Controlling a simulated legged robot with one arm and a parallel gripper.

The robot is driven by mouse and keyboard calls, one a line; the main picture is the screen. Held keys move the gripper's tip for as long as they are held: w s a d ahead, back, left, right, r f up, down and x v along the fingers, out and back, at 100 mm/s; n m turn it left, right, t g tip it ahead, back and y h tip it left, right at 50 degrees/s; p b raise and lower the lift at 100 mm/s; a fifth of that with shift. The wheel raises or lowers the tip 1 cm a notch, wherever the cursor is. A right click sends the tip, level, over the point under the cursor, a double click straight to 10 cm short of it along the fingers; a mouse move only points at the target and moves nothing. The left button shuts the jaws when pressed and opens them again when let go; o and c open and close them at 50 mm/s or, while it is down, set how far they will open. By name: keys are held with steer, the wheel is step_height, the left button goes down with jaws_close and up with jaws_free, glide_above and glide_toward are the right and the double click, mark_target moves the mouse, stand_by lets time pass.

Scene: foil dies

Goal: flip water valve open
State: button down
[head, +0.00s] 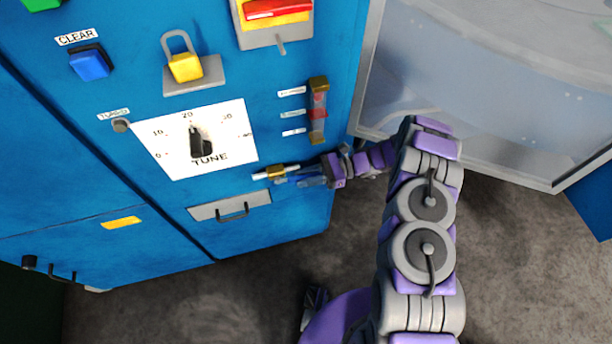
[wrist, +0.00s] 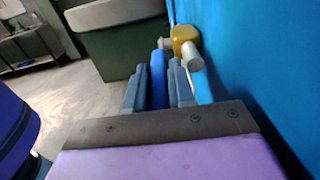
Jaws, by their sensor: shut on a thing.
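The water valve (head: 276,172) is a small brass body with pale pipe ends, low on the blue cabinet's front in the head view. It also shows in the wrist view (wrist: 184,38), close to the blue wall at the top. My gripper (head: 308,181) is beside the valve, on its right in the head view. In the wrist view its two grey-blue fingers are shut on a blue bar (wrist: 158,72), which looks like the valve's handle. Where the handle joins the valve is partly hidden.
The blue cabinet (head: 285,225) carries a TUNE dial (head: 200,142), a sight tube (head: 318,112), a yellow padlock (head: 185,67) and a drawer handle (head: 232,212). The grey floor below is open.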

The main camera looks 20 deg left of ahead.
steer(key=shift+r, duration=0.1)
stand_by(0.3)
steer(key=shift+r+t+h+p, duration=0.3)
steer(key=shift+r+h+p, duration=0.15)
steer(key=shift+p, duration=0.2)
steer(key=shift+t, duration=0.3)
steer(key=c, duration=1)
jaws_free()
steer(key=shift+a, duration=0.1)
steer(key=shift+c, duration=0.2)
steer(key=p+v, duration=0.2)
steer(key=v, duration=1.5)
steer(key=shift+w+p, duration=0.35)
